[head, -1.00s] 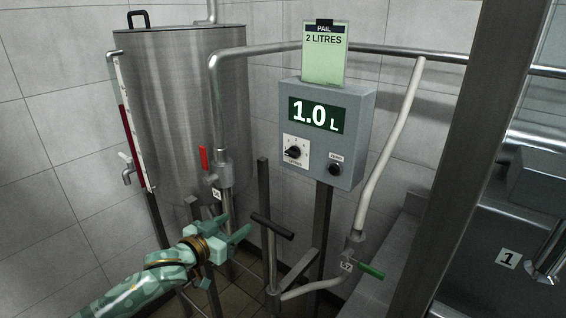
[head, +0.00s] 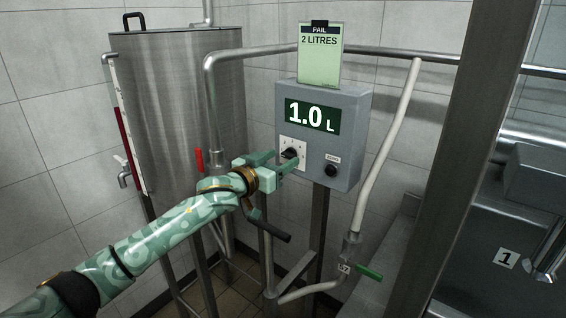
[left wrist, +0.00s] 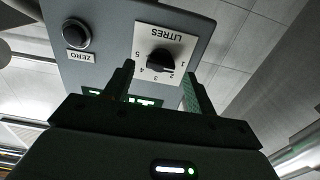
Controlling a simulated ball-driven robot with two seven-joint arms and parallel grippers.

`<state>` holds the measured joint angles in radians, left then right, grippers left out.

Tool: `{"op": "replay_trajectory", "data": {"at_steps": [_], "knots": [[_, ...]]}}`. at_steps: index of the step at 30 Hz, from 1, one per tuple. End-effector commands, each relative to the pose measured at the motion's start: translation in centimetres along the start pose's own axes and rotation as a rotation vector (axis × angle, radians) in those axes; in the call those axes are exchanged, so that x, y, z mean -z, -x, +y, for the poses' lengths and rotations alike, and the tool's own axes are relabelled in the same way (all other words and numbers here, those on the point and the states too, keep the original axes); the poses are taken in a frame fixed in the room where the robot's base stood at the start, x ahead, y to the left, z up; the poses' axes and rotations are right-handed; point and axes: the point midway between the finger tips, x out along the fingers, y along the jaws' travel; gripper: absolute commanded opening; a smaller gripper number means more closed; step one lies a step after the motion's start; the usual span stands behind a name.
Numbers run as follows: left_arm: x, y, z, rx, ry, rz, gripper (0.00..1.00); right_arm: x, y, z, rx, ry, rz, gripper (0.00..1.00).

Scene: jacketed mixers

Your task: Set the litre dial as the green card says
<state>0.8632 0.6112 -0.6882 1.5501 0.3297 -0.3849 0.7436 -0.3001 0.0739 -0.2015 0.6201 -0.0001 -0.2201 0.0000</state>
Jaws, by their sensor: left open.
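The grey box carries a litre dial (head: 290,153), a black knob on a white plate. In the left wrist view the dial (left wrist: 160,61) appears upside down, its knob lying toward the 1. The display (head: 312,117) reads 1.0 L. The green card (head: 320,55) above the box reads PAIL, 2 LITRES. My left gripper (head: 284,162) is at the dial and partly covers its plate. In the left wrist view its open fingers stand either side of the knob; I cannot tell whether they touch it. My right gripper is not in view.
A black ZERO button (head: 331,170) sits right of the dial. A black-handled lever (head: 268,232) is below my left gripper. A white pipe (head: 388,140) and a steel post (head: 440,150) are at the right.

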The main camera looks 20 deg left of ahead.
Motion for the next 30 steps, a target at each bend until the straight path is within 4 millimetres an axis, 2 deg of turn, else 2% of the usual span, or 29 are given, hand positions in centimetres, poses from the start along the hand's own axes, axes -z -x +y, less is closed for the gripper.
{"op": "replay_trajectory", "data": {"at_steps": [4, 13, 14, 18, 19, 30], "knots": [[-0.1, -1.4, 0.0, 0.000, 0.000, 0.000, 0.56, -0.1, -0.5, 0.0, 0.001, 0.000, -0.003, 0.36], [0.1, -1.7, 0.0, 0.000, 0.000, 0.000, 0.56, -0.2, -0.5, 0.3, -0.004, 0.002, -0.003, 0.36], [0.1, -1.7, 0.0, 0.000, 0.000, 0.000, 0.54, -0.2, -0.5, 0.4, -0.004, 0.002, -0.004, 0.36], [0.0, -1.7, 0.0, 0.000, 0.000, 0.000, 0.15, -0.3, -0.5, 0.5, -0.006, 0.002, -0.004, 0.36], [0.0, -1.7, 0.0, 0.000, 0.000, 0.000, 0.11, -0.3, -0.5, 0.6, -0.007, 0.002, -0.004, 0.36], [0.3, -1.6, 0.0, 0.001, -0.050, 0.000, 0.12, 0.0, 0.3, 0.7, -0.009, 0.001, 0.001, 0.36]]}}
